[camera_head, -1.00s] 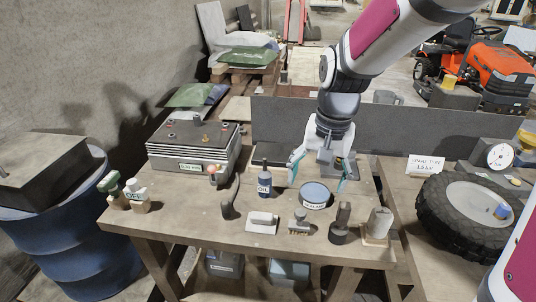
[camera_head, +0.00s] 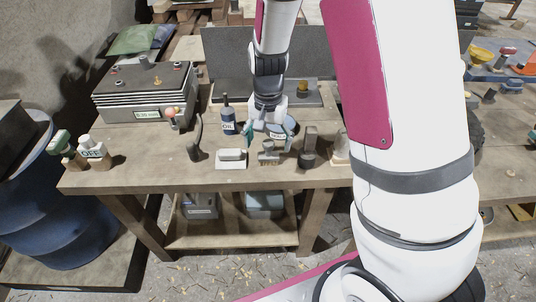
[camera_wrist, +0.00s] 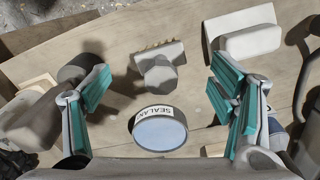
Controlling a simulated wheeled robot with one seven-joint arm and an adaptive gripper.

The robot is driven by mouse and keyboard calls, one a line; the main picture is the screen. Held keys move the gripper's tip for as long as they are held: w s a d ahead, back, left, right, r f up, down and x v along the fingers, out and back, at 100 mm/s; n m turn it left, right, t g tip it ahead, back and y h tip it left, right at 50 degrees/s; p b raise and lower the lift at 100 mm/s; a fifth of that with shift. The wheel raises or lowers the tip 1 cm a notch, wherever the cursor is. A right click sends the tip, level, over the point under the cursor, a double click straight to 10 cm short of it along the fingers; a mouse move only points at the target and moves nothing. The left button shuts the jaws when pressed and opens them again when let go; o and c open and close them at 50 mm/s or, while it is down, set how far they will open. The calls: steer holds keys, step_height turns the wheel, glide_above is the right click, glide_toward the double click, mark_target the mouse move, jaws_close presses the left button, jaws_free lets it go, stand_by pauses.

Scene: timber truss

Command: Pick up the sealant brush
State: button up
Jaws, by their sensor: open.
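The sealant brush (camera_head: 268,155) stands near the front edge of the timber bench, with a grey handle and a row of pale bristles. In the wrist view the brush (camera_wrist: 158,72) is at upper centre, ahead of and between my fingers, bristles toward the top. My gripper (camera_head: 268,131) is open and points down over the bench behind the brush, apparently not touching it. The wrist view shows the open gripper (camera_wrist: 158,82) with a finger on each side and nothing held. The round sealant tin (camera_wrist: 160,133) sits below the brush in that view; my gripper partly hides it in the head view.
A pale block (camera_head: 231,158) lies left of the brush; a dark-handled tool (camera_head: 307,150) stands right. An oil bottle (camera_head: 228,122), a curved lever (camera_head: 196,142) and a layered machine (camera_head: 145,92) are further left. A dark panel (camera_head: 225,48) rises behind the bench.

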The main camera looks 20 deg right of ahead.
mark_target(268, 152)
steer(key=shift+w+d+f, duration=0.1)
steer(key=shift+w+f, duration=0.1)
steer(key=shift+f, duration=1.15)
steer(key=shift+w+d+f, duration=0.1)
steer(key=shift+w+f, duration=0.05)
steer(key=shift+f, duration=1.15)
steer(key=shift+c, duration=0.6)
steer(key=c, duration=1.2)
